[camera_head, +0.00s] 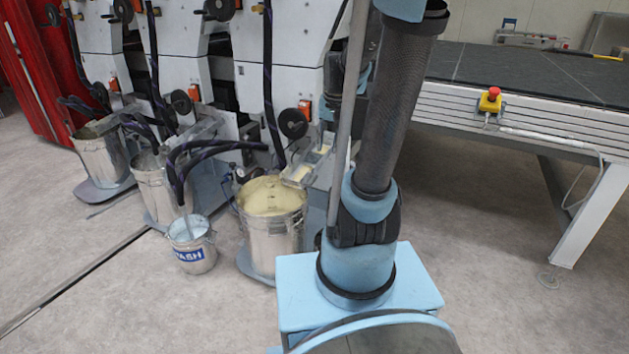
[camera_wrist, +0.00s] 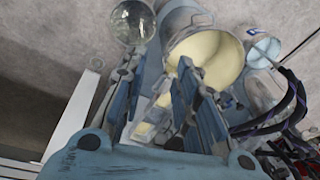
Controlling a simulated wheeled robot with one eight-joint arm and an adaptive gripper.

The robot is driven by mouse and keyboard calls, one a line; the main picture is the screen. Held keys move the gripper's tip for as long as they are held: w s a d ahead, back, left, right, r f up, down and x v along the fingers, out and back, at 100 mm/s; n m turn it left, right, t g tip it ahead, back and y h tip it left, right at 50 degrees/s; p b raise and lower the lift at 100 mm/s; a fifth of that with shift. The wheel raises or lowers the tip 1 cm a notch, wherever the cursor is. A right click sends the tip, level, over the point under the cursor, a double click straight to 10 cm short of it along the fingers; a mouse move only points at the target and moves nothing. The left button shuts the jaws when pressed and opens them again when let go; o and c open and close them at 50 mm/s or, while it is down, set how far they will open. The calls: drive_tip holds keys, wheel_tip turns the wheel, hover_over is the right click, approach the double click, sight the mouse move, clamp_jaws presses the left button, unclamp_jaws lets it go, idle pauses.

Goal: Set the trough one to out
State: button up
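The roller coater (camera_head: 285,45) has several white units along the left and middle of the head view. A small metal trough (camera_head: 297,174) with cream coating juts from the nearest unit above a metal bucket (camera_head: 277,238) of cream liquid. I cannot tell which trough is number one, and no in or out marking is readable. In the wrist view my gripper (camera_wrist: 158,68) is open with nothing between its fingers. A cream-coated part (camera_wrist: 150,122), possibly the trough, shows beyond and between the fingers. The gripper is hidden behind my arm in the head view.
A small WASH bucket (camera_head: 192,247) stands left of the cream bucket, with dark hoses (camera_head: 215,150) above it. More metal buckets (camera_head: 104,158) stand farther left. A conveyor table (camera_head: 540,90) with a red emergency button (camera_head: 491,94) is at right.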

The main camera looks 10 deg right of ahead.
drive_tip(key=w+d+f+m, duration=0.15)
drive_tip(key=w+f, duration=0.25)
drive_tip(key=w, duration=0.9)
drive_tip(key=m+y, duration=0.1)
drive_tip(key=m, duration=0.1)
approach(314, 181)
drive_tip(key=shift+g, duration=0.3)
drive_tip(key=f, duration=0.2)
drive_tip(key=w+a+f, duration=0.1)
drive_tip(key=f, duration=0.5)
drive_tip(key=shift+w+a, duration=0.2)
drive_tip(key=shift+w, duration=0.05)
clamp_jaws()
